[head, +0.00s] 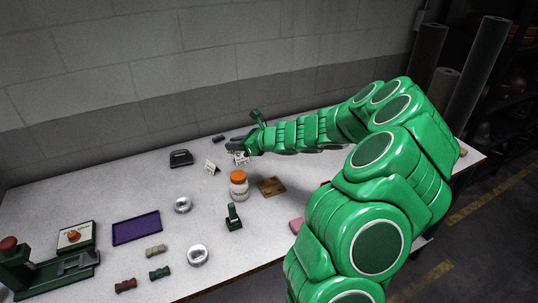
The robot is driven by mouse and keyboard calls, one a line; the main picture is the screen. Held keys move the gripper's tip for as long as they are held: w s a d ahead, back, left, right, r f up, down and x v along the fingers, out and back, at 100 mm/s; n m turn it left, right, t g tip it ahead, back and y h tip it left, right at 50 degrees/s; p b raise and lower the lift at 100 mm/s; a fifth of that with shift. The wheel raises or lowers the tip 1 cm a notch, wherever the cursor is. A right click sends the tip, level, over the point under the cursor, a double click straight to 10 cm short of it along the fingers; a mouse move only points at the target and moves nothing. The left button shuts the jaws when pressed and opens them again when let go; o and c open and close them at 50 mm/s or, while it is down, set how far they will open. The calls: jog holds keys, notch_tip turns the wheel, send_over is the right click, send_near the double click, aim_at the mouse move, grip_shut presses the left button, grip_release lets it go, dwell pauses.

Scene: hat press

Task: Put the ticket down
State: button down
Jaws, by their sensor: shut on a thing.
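My green arm reaches from the right across the table to the back middle. My gripper (237,146) is there, shut on a small white ticket (241,158) with dark marks. The ticket shows just below the fingers, low over the table or touching it; I cannot tell which. The fingers and arm hide part of it. A second small white card (211,167) with dark marks stands tilted on the table, just left of the held ticket.
A green press (50,270) stands front left.

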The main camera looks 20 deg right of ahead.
jog(key=s+d+m+t+h, duration=0.2)
jog(key=s+d+m+h, duration=0.15)
jog(key=d, duration=0.85)
send_over(269, 154)
jog(key=f, duration=0.5)
jog(key=s+f, duration=0.1)
jog(key=f, duration=0.2)
jog(key=shift+a+f, duration=0.1)
jog(key=shift+w+f+y, duration=0.25)
jog(key=shift+w+f, duration=0.35)
jog(key=shift+f, duration=0.05)
jog(key=shift+d+f, duration=0.2)
jog(key=shift+f, duration=1.4)
jog(key=c, duration=1)
grip_release()
jog(key=shift+r, duration=0.1)
jog(key=shift+v, duration=5.95)
